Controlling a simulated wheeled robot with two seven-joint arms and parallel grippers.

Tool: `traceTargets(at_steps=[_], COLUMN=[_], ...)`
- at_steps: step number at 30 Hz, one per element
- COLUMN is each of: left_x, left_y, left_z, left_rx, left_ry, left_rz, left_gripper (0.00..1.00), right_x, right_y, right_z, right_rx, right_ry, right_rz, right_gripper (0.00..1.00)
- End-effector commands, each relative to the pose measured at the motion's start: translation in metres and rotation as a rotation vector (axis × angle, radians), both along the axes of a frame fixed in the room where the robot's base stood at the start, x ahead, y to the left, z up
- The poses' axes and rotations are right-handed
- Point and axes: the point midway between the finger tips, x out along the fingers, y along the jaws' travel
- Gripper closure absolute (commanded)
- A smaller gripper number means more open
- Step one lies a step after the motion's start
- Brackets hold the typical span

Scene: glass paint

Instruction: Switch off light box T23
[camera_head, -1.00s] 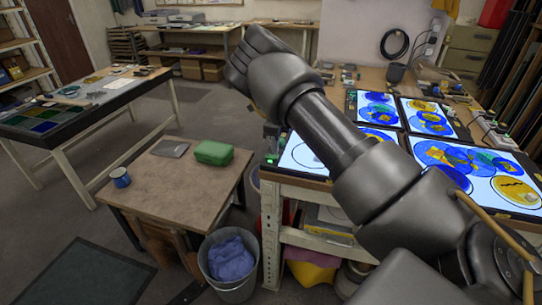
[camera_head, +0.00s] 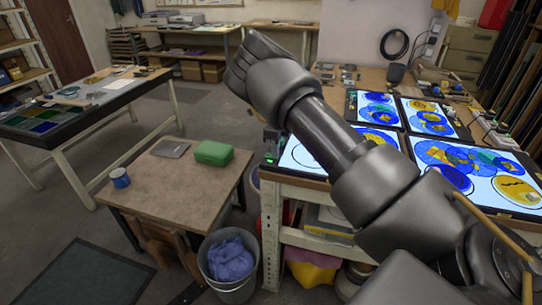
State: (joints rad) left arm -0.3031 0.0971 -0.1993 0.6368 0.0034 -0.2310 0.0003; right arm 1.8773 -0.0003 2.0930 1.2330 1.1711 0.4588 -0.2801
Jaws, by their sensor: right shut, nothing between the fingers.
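Several lit light boxes lie on the bench at right, with blue and yellow glass discs on them. The front-left light box (camera_head: 300,157) glows white and is partly hidden behind my right arm. A small green light (camera_head: 270,160) shows at its left corner. Two more light boxes, at back left (camera_head: 375,97) and back right (camera_head: 428,108), and a large front-right one (camera_head: 505,203), are also lit. No T23 label can be read. My right gripper (camera_head: 272,147) is small and mostly hidden by the arm; it is shut and empty at the front-left box's left corner, contact unclear. My left gripper is out of view.
A low wooden table (camera_head: 165,195) at left holds a green case (camera_head: 213,153) and a blue mug (camera_head: 120,177). A bucket (camera_head: 230,285) with blue cloth stands below the bench. Floor space is free at far left.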

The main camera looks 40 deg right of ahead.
Motion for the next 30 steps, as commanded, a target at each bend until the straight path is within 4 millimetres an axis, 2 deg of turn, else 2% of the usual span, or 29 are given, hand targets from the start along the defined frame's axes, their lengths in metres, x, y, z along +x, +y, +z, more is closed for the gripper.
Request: traceTargets(at_steps=[5,10,30], left_x=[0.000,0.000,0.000], left_y=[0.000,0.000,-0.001], left_z=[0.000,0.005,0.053], left_rx=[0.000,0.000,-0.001], left_ry=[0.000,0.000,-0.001], left_rz=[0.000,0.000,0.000], left_gripper=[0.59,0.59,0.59], right_x=[0.000,0.000,0.000], right_y=[0.000,0.000,0.000], right_z=[-0.002,0.005,0.062], right_rx=[0.001,0.001,0.000], right_ry=[-0.001,-0.001,-0.001], right_rz=[0.001,0.001,0.000], right_gripper=[1.00,1.00,1.00])
